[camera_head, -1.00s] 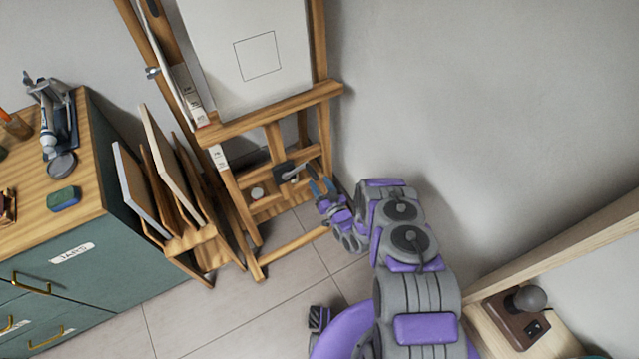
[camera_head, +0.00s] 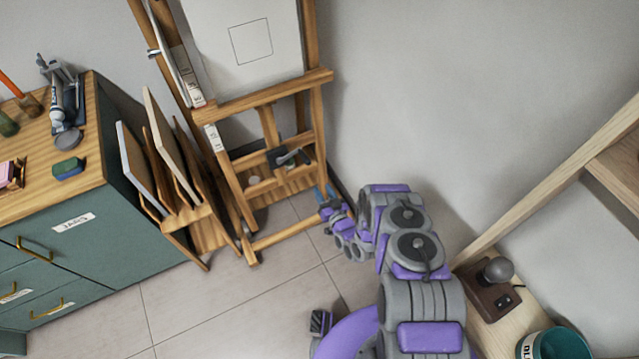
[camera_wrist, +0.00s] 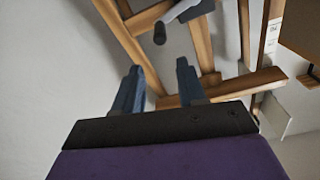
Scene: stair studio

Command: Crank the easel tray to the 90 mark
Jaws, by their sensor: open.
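The wooden easel stands against the wall, with its tray (camera_head: 265,91) across the front and a white canvas (camera_head: 282,65) with a drawn square above. A numbered scale strip (camera_head: 190,80) runs up the left post; its marks are too small to read surely. The crank (camera_head: 292,156), a grey handle on a dark block, sits below the tray. It also shows at the top of the wrist view (camera_wrist: 180,14). My gripper (camera_head: 328,193) is open and empty, below and right of the crank in the head view. Its blue fingers (camera_wrist: 160,85) are apart from the crank handle.
A rack of boards (camera_head: 165,165) stands left of the easel, beside a green cabinet (camera_head: 70,245) with paint things on top. A wooden bench with a dark lamp base (camera_head: 492,295) and a teal can (camera_head: 555,345) is at lower right. Tiled floor lies open in front.

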